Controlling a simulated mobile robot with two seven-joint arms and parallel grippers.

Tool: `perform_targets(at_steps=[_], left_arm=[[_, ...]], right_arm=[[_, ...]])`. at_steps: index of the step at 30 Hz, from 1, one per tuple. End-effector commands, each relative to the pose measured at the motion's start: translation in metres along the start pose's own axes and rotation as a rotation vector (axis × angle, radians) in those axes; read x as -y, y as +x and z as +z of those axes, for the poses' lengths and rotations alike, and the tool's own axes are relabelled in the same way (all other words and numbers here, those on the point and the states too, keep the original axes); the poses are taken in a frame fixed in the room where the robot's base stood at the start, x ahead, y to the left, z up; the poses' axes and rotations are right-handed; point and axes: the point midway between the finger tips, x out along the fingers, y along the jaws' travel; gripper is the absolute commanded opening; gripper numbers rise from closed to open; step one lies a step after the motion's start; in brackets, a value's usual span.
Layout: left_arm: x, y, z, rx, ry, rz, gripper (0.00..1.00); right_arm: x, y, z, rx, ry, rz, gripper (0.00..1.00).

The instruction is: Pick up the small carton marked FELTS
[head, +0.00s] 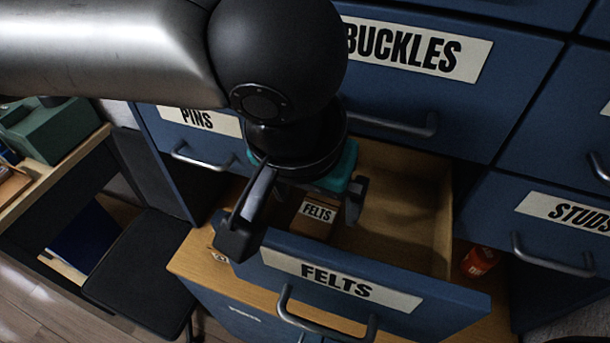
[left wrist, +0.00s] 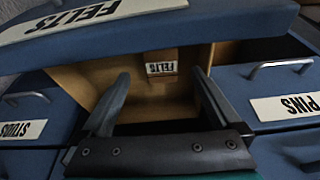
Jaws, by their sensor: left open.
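The small brown carton (head: 315,226) with a white FELTS label lies inside the open drawer (head: 375,286) that is also labelled FELTS. My left gripper (head: 294,228) is over the drawer, pointing down into it, open and empty. One finger is on each side of the carton in the head view, and the gripper hides part of it. In the left wrist view the carton (left wrist: 162,80) shows upside down between and beyond the open fingers (left wrist: 160,76), apart from both. My right gripper is not in view.
The closed BUCKLES drawer (head: 500,97) is just above and behind. Closed PINS (head: 170,130) and STUDS (head: 500,208) drawers stand at the sides. A black chair (head: 140,268) is at the left.

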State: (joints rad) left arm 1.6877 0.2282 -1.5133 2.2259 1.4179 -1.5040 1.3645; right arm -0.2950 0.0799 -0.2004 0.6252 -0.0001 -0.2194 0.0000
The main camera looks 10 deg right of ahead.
Motion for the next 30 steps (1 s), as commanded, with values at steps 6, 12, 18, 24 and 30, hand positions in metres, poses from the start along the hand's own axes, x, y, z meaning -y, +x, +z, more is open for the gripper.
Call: perform_targets(at_steps=[6, 12, 18, 24, 30], left_arm=[[0.002, 0.027, 0.001, 0.004, -0.001, -0.001, 0.97], [0.002, 0.049, 0.001, 0.001, 0.0, 0.0, 0.97], [0.002, 0.05, 0.001, 0.001, 0.0, 0.001, 0.97], [0.002, 0.05, 0.001, 0.001, 0.0, 0.0, 0.81], [0.002, 0.05, 0.001, 0.001, 0.0, 0.0, 0.58]], right_arm=[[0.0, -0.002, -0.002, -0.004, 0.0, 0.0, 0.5], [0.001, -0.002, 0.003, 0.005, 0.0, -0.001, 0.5], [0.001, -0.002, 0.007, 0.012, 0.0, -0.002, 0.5], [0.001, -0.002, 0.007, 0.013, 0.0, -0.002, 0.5], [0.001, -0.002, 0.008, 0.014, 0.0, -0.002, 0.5]])
